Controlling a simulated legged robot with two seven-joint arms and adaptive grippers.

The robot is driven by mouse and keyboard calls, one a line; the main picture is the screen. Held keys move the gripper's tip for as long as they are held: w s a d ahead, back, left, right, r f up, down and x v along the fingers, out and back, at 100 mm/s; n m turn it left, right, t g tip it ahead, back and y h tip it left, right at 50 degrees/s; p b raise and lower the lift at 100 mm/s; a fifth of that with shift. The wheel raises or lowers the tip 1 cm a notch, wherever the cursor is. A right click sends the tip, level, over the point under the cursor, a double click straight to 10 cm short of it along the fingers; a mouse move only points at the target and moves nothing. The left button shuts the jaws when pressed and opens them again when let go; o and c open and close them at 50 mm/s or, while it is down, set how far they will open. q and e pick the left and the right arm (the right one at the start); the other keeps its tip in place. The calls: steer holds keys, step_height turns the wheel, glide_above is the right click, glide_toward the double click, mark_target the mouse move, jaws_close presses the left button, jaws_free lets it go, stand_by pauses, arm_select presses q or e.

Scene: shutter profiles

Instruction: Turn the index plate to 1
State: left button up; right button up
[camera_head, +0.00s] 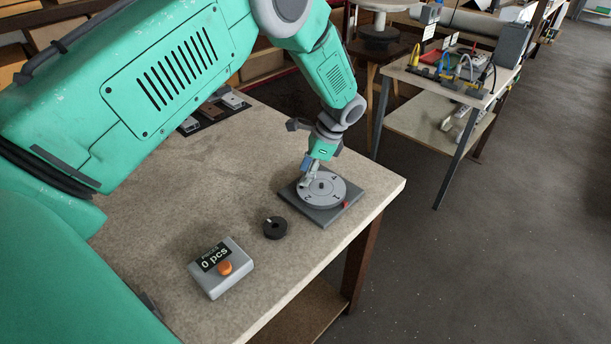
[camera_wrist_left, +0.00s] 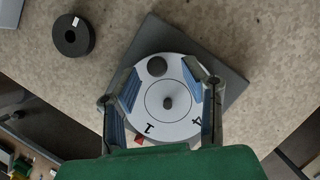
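The index plate (camera_head: 327,187) is a light grey numbered disc on a dark square base (camera_head: 318,215) near the table's right edge. It also shows in the left wrist view (camera_wrist_left: 180,133). The numeral 1 lines up closely with the red marker (camera_head: 346,205), also seen in the wrist view (camera_wrist_left: 138,140). A centre pin (camera_wrist_left: 168,102) and a dark round knob (camera_wrist_left: 157,67) stand on the disc. My left gripper (camera_head: 308,173) is over the disc, its fingers (camera_wrist_left: 160,72) apart on either side of the knob. Whether they touch anything is unclear. My right gripper is out of view.
A black ring (camera_head: 275,228) and a grey counter box (camera_head: 220,267) with an orange button, reading "0 pcs", are on the table (camera_head: 240,160). A second table (camera_head: 440,85) with tools stands behind. Open floor lies to the right.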

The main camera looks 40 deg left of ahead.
mark_target(322, 183)
arm_select(q)
steer(key=v, duration=1)
steer(key=shift+w, duration=0.25)
steer(key=shift+d+f, duration=0.1)
steer(key=shift+d, duration=0.05)
